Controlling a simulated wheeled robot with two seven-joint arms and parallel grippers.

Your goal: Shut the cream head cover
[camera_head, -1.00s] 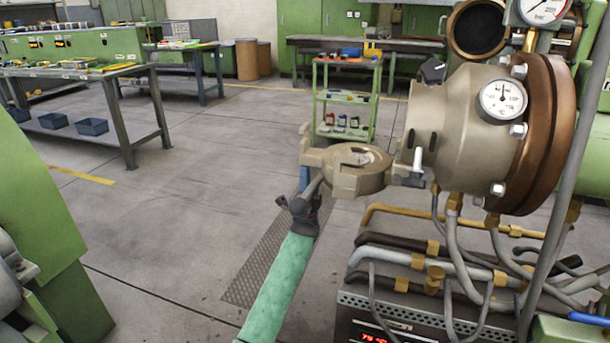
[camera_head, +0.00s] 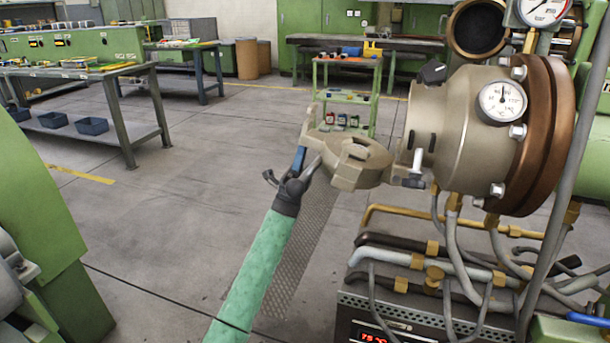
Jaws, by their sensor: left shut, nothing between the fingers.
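The cream head cover (camera_head: 362,163) hangs open on its hinge (camera_head: 413,180), at the left of the cream extruder head (camera_head: 424,115). It is tilted, and a gap separates it from the head's round mouth. A lug of the cover reaches up and left. My left gripper (camera_head: 308,168), on the green-sleeved arm, is at the cover's left side, close to that lug. Its fingers are shut with nothing held; I cannot tell whether they touch the cover. My right gripper is not in view.
Pipes and hoses (camera_head: 440,265) run below the head, above a control box (camera_head: 375,325) with a red display. A round gauge (camera_head: 502,101) sits on the head. A green shelf cart (camera_head: 346,95) stands behind the cover. The floor to the left is open.

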